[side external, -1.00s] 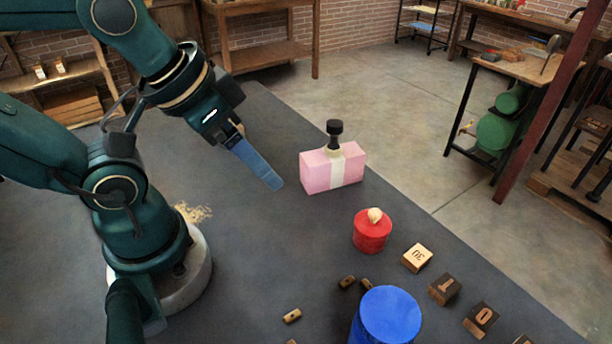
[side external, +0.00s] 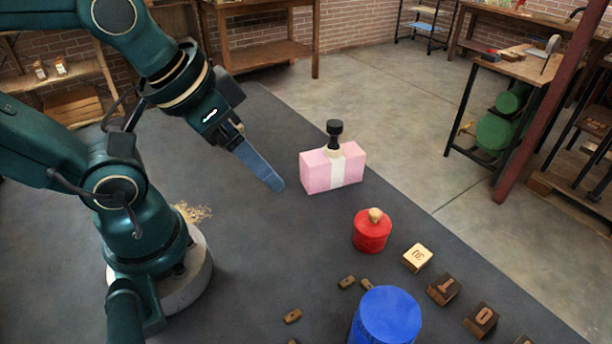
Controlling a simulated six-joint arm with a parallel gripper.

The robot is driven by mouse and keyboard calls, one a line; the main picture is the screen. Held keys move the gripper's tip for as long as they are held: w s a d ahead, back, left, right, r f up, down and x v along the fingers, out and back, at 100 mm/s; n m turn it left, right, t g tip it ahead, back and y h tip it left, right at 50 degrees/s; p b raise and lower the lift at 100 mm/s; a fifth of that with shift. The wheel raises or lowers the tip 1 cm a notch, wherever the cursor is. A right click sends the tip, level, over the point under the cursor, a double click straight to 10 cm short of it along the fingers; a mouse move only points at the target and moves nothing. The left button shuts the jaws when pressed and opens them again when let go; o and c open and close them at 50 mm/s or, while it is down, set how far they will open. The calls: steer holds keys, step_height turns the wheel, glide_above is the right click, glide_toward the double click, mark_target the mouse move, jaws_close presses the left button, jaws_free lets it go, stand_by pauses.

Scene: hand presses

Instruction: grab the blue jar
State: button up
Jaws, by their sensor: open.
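The blue jar (side external: 387,318) stands upright at the bottom of the side external view, with its lower part cut off by the frame edge. It is a plain cylinder with a flat top. My gripper (side external: 272,184) is above the grey table, up and to the left of the blue jar and well apart from it. Its long blue fingers point down and to the right. It is open and holds nothing; the fingers overlap in this view, so the gap between them is hidden.
A pink box with a black-knobbed stamp (side external: 333,168) stands just right of my gripper. A red jar (side external: 372,232) with a pale knob stands behind the blue jar. Wooden number blocks (side external: 443,288) line the right edge. Small wooden pieces (side external: 292,316) lie left of the blue jar.

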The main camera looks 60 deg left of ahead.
steer(key=n+g+h, duration=1)
steer(key=n+h, duration=0.2)
glide_toward(383, 329)
steer(key=d+f, duration=0.1)
steer(key=w+d+f, duration=0.1)
steer(key=shift+d, duration=0.25)
steer(key=shift+n+g+h, duration=0.3)
steer(key=shift+n+g, duration=0.2)
steer(key=shift+n, duration=0.3)
steer(key=f, duration=0.1)
steer(key=d+f, duration=0.1)
steer(key=f, duration=0.3)
steer(key=shift+s+d+f, duration=0.1)
steer(key=shift+s+d, duration=0.05)
steer(key=shift+s, duration=0.25)
steer(key=shift+x, duration=2.25)
steer(key=shift+w, duration=0.1)
